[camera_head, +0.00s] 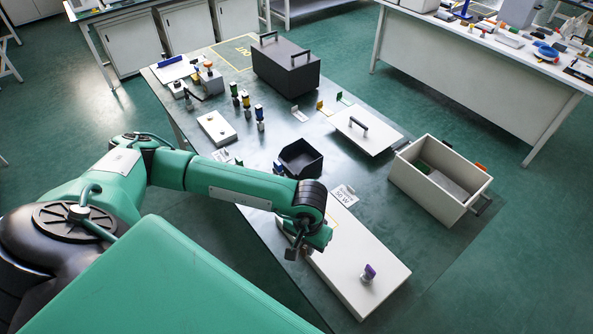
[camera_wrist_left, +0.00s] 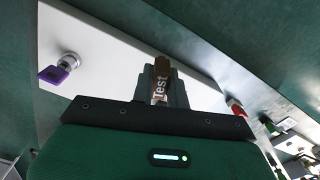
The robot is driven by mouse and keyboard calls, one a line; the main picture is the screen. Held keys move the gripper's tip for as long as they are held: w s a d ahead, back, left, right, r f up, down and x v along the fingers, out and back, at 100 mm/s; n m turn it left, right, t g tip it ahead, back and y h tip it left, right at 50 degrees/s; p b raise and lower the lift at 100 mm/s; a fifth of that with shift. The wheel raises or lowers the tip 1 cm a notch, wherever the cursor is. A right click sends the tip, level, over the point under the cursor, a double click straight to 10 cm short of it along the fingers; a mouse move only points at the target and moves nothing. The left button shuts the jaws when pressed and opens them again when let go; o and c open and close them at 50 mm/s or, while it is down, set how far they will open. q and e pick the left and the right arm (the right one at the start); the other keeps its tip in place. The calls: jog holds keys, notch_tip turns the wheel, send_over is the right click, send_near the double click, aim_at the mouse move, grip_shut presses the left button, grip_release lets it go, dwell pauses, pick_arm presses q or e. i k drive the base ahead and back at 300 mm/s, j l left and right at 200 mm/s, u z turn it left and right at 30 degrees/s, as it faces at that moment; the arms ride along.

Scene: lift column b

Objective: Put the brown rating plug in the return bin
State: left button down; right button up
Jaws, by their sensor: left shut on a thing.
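My left gripper (camera_head: 297,250) is over the left end of a long white panel on the near part of the bench. In the left wrist view its fingers (camera_wrist_left: 162,85) are shut on the brown rating plug (camera_wrist_left: 161,78), which has "Test" in white letters. The gripper hides the plug in the head view. A small black open bin (camera_head: 301,160) stands on the bench just beyond my left wrist and looks empty; I see no label saying return. My right gripper is not in view.
The white panel (camera_head: 360,275) carries a purple-handled key switch (camera_head: 368,272). A pale open box (camera_head: 440,180) with a green item inside stands at the right. A black lidded case (camera_head: 285,66), a white lid (camera_head: 365,131) and several coloured plugs stand farther back.

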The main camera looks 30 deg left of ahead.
aim_at(300, 162)
jog(key=k+z, duration=0.35)
jog(key=k+l+z, duration=0.1)
jog(key=z, duration=0.2)
jog(key=i+j+z, duration=0.1)
jog(key=j+z, duration=0.15)
jog(key=j, duration=0.45)
jog(key=j+z, duration=0.3)
jog(key=j, duration=1.6)
jog(key=i+j, duration=0.1)
jog(key=j, duration=1.15)
